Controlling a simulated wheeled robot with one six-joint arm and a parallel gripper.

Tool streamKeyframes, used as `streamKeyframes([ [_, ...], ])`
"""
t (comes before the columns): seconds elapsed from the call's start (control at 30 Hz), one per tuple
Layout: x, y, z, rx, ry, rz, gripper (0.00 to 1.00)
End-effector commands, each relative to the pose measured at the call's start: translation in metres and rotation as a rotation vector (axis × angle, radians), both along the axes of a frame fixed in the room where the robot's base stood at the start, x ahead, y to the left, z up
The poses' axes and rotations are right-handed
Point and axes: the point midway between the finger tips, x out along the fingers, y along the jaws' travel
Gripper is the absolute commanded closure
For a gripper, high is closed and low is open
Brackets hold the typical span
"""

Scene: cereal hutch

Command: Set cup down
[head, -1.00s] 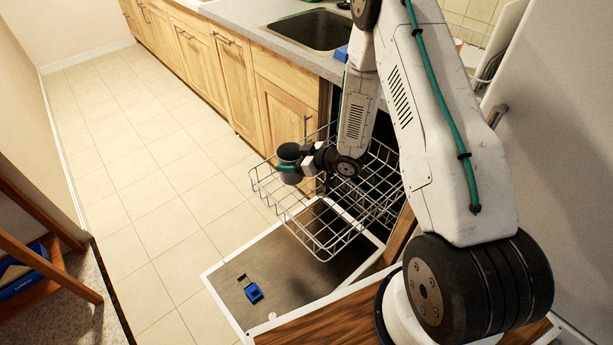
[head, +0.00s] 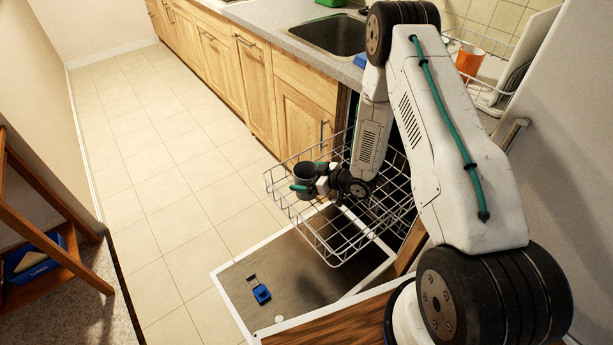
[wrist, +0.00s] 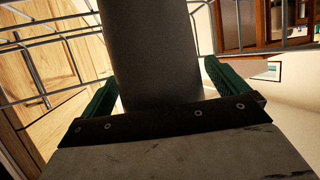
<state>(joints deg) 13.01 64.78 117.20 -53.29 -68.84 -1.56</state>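In the wrist view the cup (wrist: 152,55) is a grey column between the two green fingers (wrist: 160,85). They are close against its sides and appear shut on it. The cup's inside and base are hidden there.
The open dishwasher door (head: 290,285) lies under the rack, with a small blue item (head: 261,294) on it. Wooden cabinets (head: 230,70) and a sink (head: 330,35) are behind. The tiled floor (head: 165,190) at left is clear.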

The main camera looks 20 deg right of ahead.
Motion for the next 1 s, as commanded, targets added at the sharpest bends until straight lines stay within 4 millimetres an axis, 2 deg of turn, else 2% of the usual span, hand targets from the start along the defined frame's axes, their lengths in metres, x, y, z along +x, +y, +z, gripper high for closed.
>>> streamKeyframes([
  [0.37, -0.002, -0.003, 0.005, 0.0, 0.0, -0.001, 0.01],
  [0.47, -0.012, -0.012, 0.01, -0.001, 0.001, -0.003, 0.01],
  [0.8, -0.063, -0.056, 0.038, 0.0, 0.0, -0.004, 0.01],
  [1.0, -0.08, -0.07, 0.047, -0.001, 0.0, -0.002, 0.01],
])
